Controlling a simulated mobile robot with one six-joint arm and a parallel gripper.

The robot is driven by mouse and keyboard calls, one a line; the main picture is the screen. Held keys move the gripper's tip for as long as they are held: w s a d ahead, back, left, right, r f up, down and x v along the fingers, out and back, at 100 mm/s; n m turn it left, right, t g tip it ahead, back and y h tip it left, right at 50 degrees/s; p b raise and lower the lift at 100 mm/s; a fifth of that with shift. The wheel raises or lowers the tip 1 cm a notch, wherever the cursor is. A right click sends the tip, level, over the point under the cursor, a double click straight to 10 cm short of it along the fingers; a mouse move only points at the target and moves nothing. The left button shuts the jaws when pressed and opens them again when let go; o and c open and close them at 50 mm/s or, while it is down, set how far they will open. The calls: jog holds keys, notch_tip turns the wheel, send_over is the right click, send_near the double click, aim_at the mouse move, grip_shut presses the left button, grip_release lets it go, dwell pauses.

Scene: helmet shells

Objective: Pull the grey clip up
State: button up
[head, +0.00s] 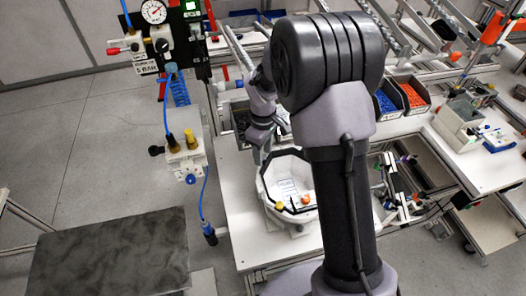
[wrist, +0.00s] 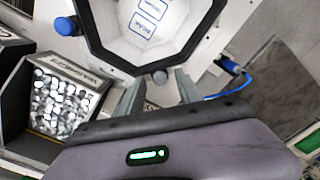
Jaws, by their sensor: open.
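A white helmet shell (head: 266,185) with a black rim sits on the white table in the head view. Its hollow inside, with blue-outlined labels, shows in the wrist view (wrist: 150,38). A small rounded grey piece, which looks like the grey clip (wrist: 160,77), is at the shell's near rim in the wrist view. My gripper (wrist: 160,74) is open, its two grey fingers pointing towards that rim, one on each side of the grey piece in the picture. I cannot tell how far away it is in depth. In the head view my arm hides part of the shell, and I cannot make out the grey clip.
A dark bin of shiny parts (wrist: 62,98) stands at the left. A blue connector with a hose (wrist: 231,65) lies to the right. Blue (head: 386,103) and orange (head: 412,95) parts bins stand behind my arm.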

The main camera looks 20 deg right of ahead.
jog(key=shift+c, duration=0.4)
grip_shut()
dwell(0.9)
